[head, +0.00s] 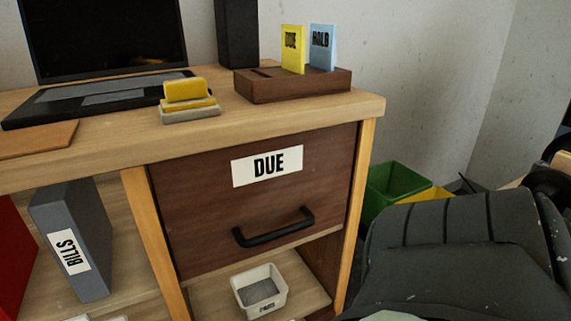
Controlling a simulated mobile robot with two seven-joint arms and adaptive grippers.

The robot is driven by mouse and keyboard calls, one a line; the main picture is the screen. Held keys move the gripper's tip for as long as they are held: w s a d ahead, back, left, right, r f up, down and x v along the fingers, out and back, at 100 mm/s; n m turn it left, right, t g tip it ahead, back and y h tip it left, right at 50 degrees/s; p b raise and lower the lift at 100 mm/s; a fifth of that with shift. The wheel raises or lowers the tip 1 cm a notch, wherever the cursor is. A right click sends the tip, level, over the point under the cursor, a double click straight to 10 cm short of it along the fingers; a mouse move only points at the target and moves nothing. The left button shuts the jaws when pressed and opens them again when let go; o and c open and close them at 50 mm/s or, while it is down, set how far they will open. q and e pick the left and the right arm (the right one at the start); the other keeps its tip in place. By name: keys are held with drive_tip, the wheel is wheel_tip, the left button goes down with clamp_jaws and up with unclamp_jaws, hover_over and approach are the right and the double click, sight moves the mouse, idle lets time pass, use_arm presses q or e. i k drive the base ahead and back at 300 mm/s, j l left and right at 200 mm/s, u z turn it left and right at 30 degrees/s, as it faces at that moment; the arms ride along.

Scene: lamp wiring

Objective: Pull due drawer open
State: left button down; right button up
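The due drawer (210,222) is a dark brown wooden front under the right part of the desk top, with a white label (267,165) reading DUE. Its black bar handle (273,228) runs across the lower part of the front. The drawer front looks about flush with the desk frame, so it appears closed. Nothing touches the handle. Neither of my grippers can be made out in the head view.
A large dark grey padded object (460,255) fills the lower right. Below the drawer, a white bin (260,290) stands on a shelf. A grey BILLS binder (72,240) stands left.

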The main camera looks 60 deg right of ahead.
sight(220, 208)
drive_tip(key=z, duration=1.55)
drive_tip(key=k+z, duration=0.1)
drive_tip(key=i+l, duration=0.05)
